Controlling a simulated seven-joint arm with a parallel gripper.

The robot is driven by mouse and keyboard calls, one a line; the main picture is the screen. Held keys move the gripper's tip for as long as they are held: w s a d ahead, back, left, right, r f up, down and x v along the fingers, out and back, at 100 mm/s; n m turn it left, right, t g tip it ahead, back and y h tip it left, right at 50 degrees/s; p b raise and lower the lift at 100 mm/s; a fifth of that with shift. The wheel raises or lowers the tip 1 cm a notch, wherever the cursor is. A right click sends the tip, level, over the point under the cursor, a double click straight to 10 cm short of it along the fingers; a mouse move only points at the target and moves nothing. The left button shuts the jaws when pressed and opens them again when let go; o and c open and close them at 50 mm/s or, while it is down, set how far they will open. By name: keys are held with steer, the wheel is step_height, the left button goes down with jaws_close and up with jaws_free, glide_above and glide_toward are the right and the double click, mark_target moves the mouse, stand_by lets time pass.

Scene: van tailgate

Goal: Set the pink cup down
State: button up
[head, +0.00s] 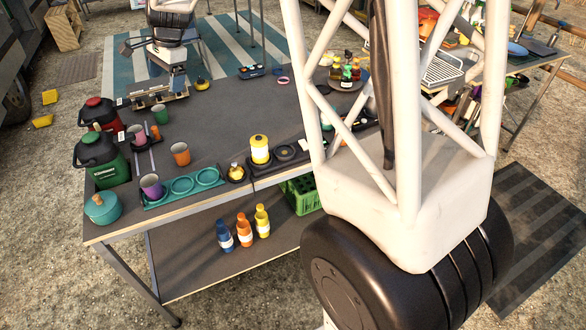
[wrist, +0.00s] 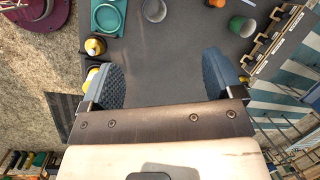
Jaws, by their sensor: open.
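A purple-pink cup (head: 151,186), the nearest match I see to the pink cup, stands upright at the left end of a teal tray (head: 193,198) with round recesses. The tray's other two recesses look empty. My gripper (wrist: 160,68) shows in the wrist view, its two blue-grey fingers spread apart with nothing between them, above bare dark tabletop. One teal recess (wrist: 108,16) shows at the top there, ahead of the left finger; the purple-pink cup is not clearly in that view. I cannot make out my gripper in the head view.
An orange cup (head: 181,155) and a green cup (head: 160,116) stand behind the tray. Green (head: 103,162) and red (head: 99,115) jugs and a teal pot (head: 102,208) line the left edge. A yellow lantern (head: 260,149) stands right of the tray. The table's middle is clear.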

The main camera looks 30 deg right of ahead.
steer(key=s+d+r+n, duration=0.2)
steer(key=s+d, duration=0.1)
steer(key=s, duration=0.5)
steer(key=s+d+r+n+t+h, duration=0.1)
steer(key=s+d+n, duration=0.15)
steer(key=s, duration=0.45)
steer(key=s+d+r+n, duration=0.2)
steer(key=s+d, duration=0.1)
steer(key=s, duration=0.5)
steer(key=s+d+f+n+h, duration=0.1)
steer(key=s+d+f+n, duration=0.1)
steer(key=s, duration=0.9)
steer(key=s+d+f+n+h, duration=0.1)
steer(key=s+d+f+n, duration=0.2)
steer(key=s, duration=0.8)
steer(key=shift+s+d+n+t, duration=0.35)
steer(key=shift+d+t, duration=0.05)
steer(key=shift+d, duration=0.2)
